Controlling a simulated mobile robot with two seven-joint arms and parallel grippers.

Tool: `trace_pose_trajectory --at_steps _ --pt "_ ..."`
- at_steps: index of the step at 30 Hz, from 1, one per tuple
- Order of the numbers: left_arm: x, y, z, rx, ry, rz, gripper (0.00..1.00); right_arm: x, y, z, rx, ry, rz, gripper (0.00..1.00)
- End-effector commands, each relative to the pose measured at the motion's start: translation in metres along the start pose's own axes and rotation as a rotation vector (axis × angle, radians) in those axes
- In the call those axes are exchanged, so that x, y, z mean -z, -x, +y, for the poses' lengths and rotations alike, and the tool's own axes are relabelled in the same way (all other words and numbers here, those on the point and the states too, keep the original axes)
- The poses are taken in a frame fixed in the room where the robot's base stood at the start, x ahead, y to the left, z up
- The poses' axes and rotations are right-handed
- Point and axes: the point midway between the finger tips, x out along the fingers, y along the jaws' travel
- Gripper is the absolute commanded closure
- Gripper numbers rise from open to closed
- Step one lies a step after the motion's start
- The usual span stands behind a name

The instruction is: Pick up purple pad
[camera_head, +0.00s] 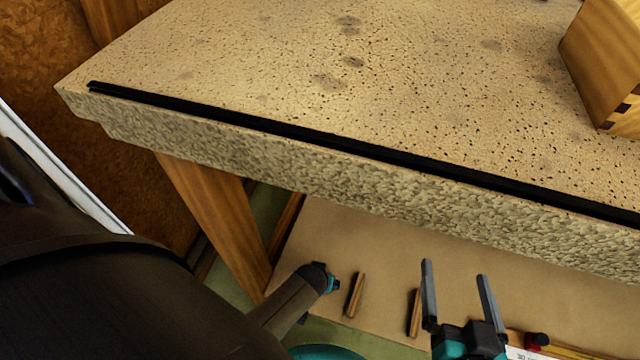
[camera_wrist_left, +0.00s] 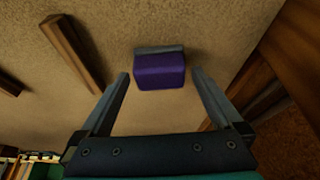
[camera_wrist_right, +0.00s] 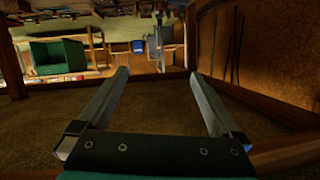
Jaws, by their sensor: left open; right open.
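A purple pad (camera_wrist_left: 160,72) with a grey strip along its top edge shows in the left wrist view, on a tan surface. My open left gripper (camera_wrist_left: 160,76) has one fingertip on either side of the pad, with a gap on each side. How far the pad lies beyond the tips is hard to tell. The pad is not visible in the head view. My right gripper (camera_head: 457,270) is open and empty, in front of the table's lower shelf. In the right wrist view its jaws (camera_wrist_right: 158,76) have nothing between them.
A speckled tabletop (camera_head: 270,50) with a black edge strip overhangs the tan lower shelf (camera_head: 330,240). Two wooden sticks (camera_head: 356,295) (camera_head: 414,313) lie on the shelf. A table leg (camera_head: 215,210) stands at left. A wooden box (camera_head: 600,65) stands on top at right.

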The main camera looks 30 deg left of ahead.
Motion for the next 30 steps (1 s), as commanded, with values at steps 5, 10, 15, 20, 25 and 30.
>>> trace_pose_trajectory --at_steps 5,10,15,20,25,30 --pt "0.000 -0.008 0.000 0.000 0.000 0.001 0.00 0.003 0.002 -0.008 0.020 -0.020 0.091 0.00" --pt "0.000 -0.011 0.000 0.000 0.000 0.000 0.00 0.006 0.004 -0.012 0.029 -0.031 0.144 0.00" --pt "0.000 -0.011 0.000 0.000 0.000 0.000 0.00 0.008 0.005 -0.013 0.031 -0.034 0.158 0.00" --pt "0.000 -0.011 0.000 0.000 0.000 0.000 0.02 0.008 0.005 -0.013 0.031 -0.034 0.157 0.00" --pt "0.000 -0.011 0.000 0.000 0.000 0.000 0.21 0.008 0.005 -0.013 0.031 -0.034 0.156 0.00" --pt "0.000 -0.011 0.000 0.000 0.000 0.000 0.41 0.008 0.005 -0.013 0.030 -0.034 0.156 0.00"
